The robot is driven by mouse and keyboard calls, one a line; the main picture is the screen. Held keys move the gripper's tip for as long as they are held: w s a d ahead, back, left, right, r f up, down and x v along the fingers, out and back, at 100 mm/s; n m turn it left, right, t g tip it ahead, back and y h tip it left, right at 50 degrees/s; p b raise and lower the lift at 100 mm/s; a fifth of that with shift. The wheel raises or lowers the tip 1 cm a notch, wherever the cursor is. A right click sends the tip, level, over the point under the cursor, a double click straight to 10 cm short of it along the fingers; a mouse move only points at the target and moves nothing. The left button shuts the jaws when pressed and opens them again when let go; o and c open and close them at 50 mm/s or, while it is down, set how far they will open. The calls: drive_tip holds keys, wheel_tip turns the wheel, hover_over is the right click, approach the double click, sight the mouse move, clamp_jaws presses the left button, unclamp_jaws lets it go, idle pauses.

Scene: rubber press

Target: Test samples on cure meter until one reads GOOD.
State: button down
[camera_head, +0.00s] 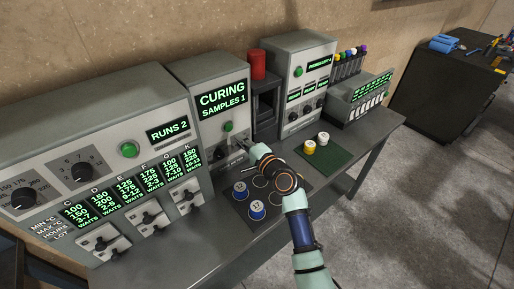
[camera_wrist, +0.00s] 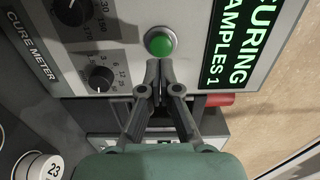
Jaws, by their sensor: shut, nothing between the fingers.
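The cure meter (camera_head: 195,75) is the grey box at the middle of the bench, and its display (camera_head: 222,99) reads CURING, SAMPLES 1. Its green button (camera_wrist: 159,42) is just ahead of my gripper's fingertips in the wrist view. My gripper (camera_wrist: 160,72) is shut and empty, pointing at the meter's front; I cannot tell whether the tips touch the button. A white-topped sample marked 23 (camera_wrist: 42,167) shows at the wrist view's lower left. My arm hides part of the mat.
A yellow piece (camera_head: 310,147) and a white piece (camera_head: 323,138) stand on a green mat (camera_head: 333,157). A large panel (camera_head: 110,120) reading RUNS 2 stands at left. A red cylinder (camera_head: 258,65), another grey instrument (camera_head: 300,70) and a vial rack (camera_head: 349,64) stand behind.

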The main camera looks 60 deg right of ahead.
drive_tip(key=v, duration=0.8)
drive_tip(key=shift+p, duration=0.45)
drive_tip(key=w+a+r+n+y, duration=0.1)
drive_tip(key=w+a+n+y, duration=0.35)
drive_tip(key=a, duration=0.75)
drive_tip(key=w+a+n+y, duration=0.2)
drive_tip(key=w+a+n, duration=0.45)
drive_tip(key=a, duration=0.65)
drive_tip(key=s+a+r+n+g+y, duration=0.15)
drive_tip(key=s+a+n, duration=0.4)
drive_tip(key=a, duration=0.65)
drive_tip(key=s+a+r+n+g, duration=0.1)
drive_tip(key=s+a+n+g, duration=0.1)
drive_tip(key=s+a+n, duration=0.65)
drive_tip(key=w+r+m+p, duration=0.1)
drive_tip(key=w+r+p, duration=0.1)
drive_tip(key=r+p, duration=1.1)
drive_tip(key=w+a+r+p, duration=0.1)
drive_tip(key=w+r+p, duration=0.1)
drive_tip(key=r+p, duration=1.1)
drive_tip(key=shift+a+m, duration=0.3)
drive_tip(key=shift+m, duration=0.1)
